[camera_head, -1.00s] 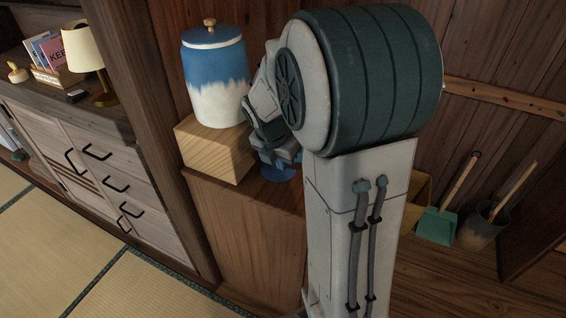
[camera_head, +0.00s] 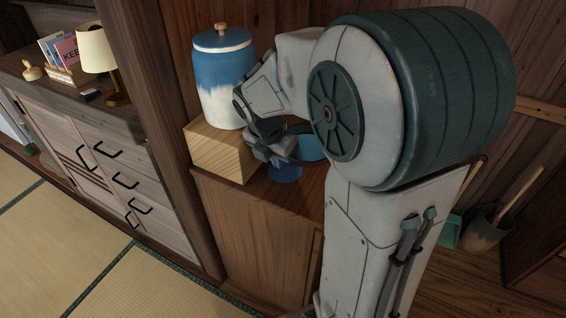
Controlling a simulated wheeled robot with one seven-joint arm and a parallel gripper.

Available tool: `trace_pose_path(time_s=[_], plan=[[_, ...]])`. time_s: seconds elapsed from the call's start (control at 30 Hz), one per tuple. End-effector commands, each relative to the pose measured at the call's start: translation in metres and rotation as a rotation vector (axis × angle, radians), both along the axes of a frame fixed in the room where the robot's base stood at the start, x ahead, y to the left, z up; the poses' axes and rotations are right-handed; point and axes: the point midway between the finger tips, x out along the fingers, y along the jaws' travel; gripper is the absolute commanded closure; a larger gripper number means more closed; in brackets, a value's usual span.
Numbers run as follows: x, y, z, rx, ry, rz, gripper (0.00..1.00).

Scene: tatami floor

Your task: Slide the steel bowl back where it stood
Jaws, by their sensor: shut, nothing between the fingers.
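My gripper (camera_head: 274,160) is low over the brown cabinet top, just right of the light wooden block, with its jaws shut and empty. A small blue thing (camera_head: 286,173) stands on the cabinet top just below the gripper. A curved blue band (camera_head: 312,148), perhaps the side of a round vessel, shows behind the gripper and is partly covered by my arm. I cannot make out a steel bowl for certain; my arm hides much of the cabinet top.
A blue and white lidded jar (camera_head: 224,85) stands on the wooden block (camera_head: 220,152), close left of my gripper. The cabinet top (camera_head: 308,185) has bare room at its front. A lamp (camera_head: 98,50) stands on the left sideboard. A bucket (camera_head: 485,230) is at right.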

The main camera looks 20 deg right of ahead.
Motion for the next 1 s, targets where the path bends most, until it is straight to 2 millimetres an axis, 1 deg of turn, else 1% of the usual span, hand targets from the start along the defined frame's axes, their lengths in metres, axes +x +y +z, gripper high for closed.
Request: trace_pose_path(time_s=[0.03, 0.1, 0.23, 0.4, 0.63, 0.67, 0.7, 0.73, 0.77, 0.87, 0.97, 1.0], plan=[[-0.001, 0.003, 0.013, 0.001, -0.004, 0.001, 1.0], [-0.003, 0.006, 0.024, 0.001, -0.004, 0.001, 1.0], [-0.007, 0.009, 0.039, 0.0, -0.001, 0.0, 1.0], [-0.008, 0.011, 0.046, -0.001, 0.001, 0.0, 1.0], [-0.008, 0.011, 0.046, 0.0, 0.001, 0.0, 1.0], [-0.008, 0.011, 0.046, 0.0, 0.001, 0.0, 0.94], [-0.009, 0.011, 0.046, 0.001, 0.001, -0.002, 0.83], [-0.009, 0.011, 0.046, 0.003, -0.001, -0.008, 0.75], [-0.01, 0.011, 0.047, 0.006, -0.003, -0.018, 0.7], [-0.017, 0.012, 0.048, 0.031, -0.023, -0.103, 0.7], [-0.03, 0.013, 0.048, 0.081, -0.058, -0.271, 0.7], [-0.037, 0.014, 0.049, 0.106, -0.075, -0.357, 0.7]])
